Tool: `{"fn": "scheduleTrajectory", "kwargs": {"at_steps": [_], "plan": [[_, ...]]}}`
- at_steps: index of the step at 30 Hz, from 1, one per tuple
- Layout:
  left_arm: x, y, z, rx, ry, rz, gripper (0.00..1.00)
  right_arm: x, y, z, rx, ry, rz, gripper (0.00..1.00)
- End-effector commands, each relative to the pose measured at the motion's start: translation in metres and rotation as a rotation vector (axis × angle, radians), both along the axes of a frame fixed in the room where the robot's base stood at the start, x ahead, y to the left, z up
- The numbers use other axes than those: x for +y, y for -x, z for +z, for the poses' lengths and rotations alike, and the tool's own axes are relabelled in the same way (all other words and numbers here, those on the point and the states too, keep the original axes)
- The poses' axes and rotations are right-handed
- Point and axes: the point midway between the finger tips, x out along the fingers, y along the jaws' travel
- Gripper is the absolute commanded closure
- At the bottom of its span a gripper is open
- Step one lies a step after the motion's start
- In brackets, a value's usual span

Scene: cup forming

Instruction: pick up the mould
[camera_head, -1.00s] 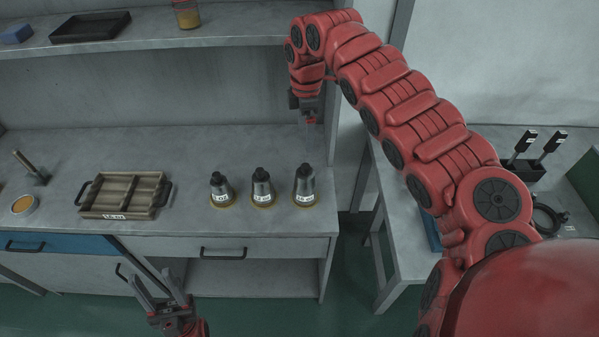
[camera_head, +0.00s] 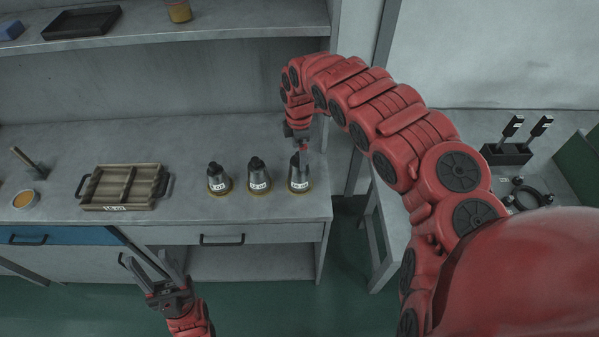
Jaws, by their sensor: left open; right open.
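Three dark metal moulds with white labels and brass-coloured bases stand upright in a row on the grey counter: the left mould (camera_head: 218,180), the middle mould (camera_head: 258,177) and the right mould (camera_head: 299,178). My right gripper (camera_head: 301,150) points down at the top of the right mould, its fingers small and dark. It is open; whether its fingers touch or surround the mould's top I cannot tell. My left gripper (camera_head: 158,272) is open and empty, low in front of the counter.
A wooden tray (camera_head: 128,188) with two compartments and black handles sits left of the moulds. A shelf (camera_head: 220,25) overhangs the counter's back. A small bowl (camera_head: 26,199) stands at far left. A black holder (camera_head: 506,154) with tools is on the right table.

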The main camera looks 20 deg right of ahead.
Motion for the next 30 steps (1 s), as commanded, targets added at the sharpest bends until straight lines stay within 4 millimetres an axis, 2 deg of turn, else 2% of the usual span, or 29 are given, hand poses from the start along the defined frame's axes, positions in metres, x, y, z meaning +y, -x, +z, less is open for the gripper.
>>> {"fn": "scheduleTrajectory", "kwargs": {"at_steps": [6,12,20,23,30], "plan": [[0.000,0.000,0.021,0.000,0.000,0.000,0.50,0.001,0.007,-0.026,0.008,-0.003,0.001,0.00],[0.000,0.000,0.022,0.000,0.000,0.000,0.50,0.000,0.006,-0.046,0.004,-0.001,0.001,0.00],[0.000,0.000,0.021,0.000,0.000,0.000,0.50,-0.001,0.005,-0.049,0.002,0.001,0.000,0.00],[0.000,0.000,0.021,0.000,0.000,0.000,0.50,-0.001,0.005,-0.049,0.002,0.001,0.000,0.14],[0.000,0.000,0.021,0.000,0.000,0.000,0.50,-0.001,0.005,-0.049,0.002,0.001,0.000,0.58]]}}
